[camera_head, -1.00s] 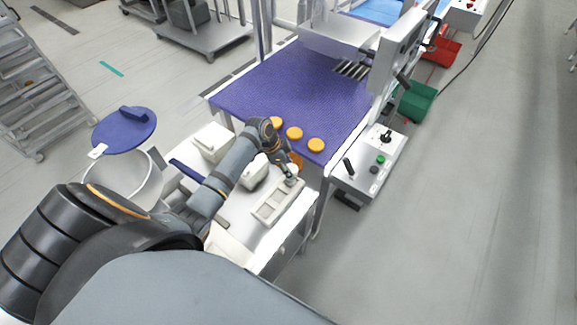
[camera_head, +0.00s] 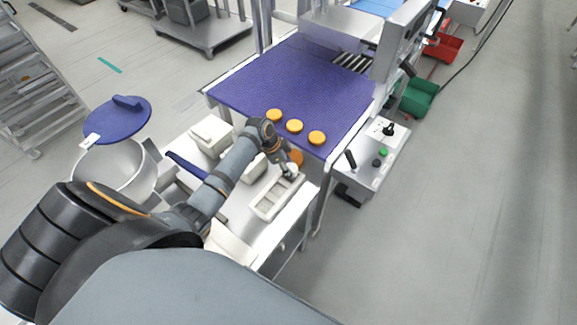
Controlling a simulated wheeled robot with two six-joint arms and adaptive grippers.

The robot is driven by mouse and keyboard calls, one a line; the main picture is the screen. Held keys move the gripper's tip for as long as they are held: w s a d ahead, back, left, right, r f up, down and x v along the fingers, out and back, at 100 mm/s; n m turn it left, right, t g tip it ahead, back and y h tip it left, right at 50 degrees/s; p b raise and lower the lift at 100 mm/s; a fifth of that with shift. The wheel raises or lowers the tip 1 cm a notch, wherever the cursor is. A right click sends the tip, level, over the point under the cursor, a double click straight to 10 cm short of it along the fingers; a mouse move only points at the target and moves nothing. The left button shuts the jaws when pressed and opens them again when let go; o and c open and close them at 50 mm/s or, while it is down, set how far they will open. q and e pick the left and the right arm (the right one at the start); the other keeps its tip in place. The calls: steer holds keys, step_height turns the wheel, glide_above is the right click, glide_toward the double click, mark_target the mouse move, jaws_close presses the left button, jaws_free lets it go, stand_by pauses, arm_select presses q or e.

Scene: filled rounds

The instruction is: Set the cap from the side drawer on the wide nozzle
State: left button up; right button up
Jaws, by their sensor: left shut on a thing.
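My left gripper (camera_head: 285,164) reaches over the white side table from the left and points down at the far end of a pale slotted tray (camera_head: 265,211). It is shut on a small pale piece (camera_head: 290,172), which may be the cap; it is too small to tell. Whether that piece touches the tray I cannot tell. I cannot make out the wide nozzle, and no open drawer shows. My right gripper is not in view.
The white table (camera_head: 290,217) also bears a pale box (camera_head: 211,134). Orange rounds (camera_head: 294,126) lie on the purple belt (camera_head: 290,85) beyond. A control box (camera_head: 372,160) stands right.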

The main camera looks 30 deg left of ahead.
arm_select(q)
steer(key=shift+f, duration=0.25)
stand_by(0.8)
steer(key=o, duration=1)
steer(key=o, duration=0.5)
steer(key=shift+r, duration=0.15)
step_height(320, 180, up, 7)
steer(key=p, duration=0.7)
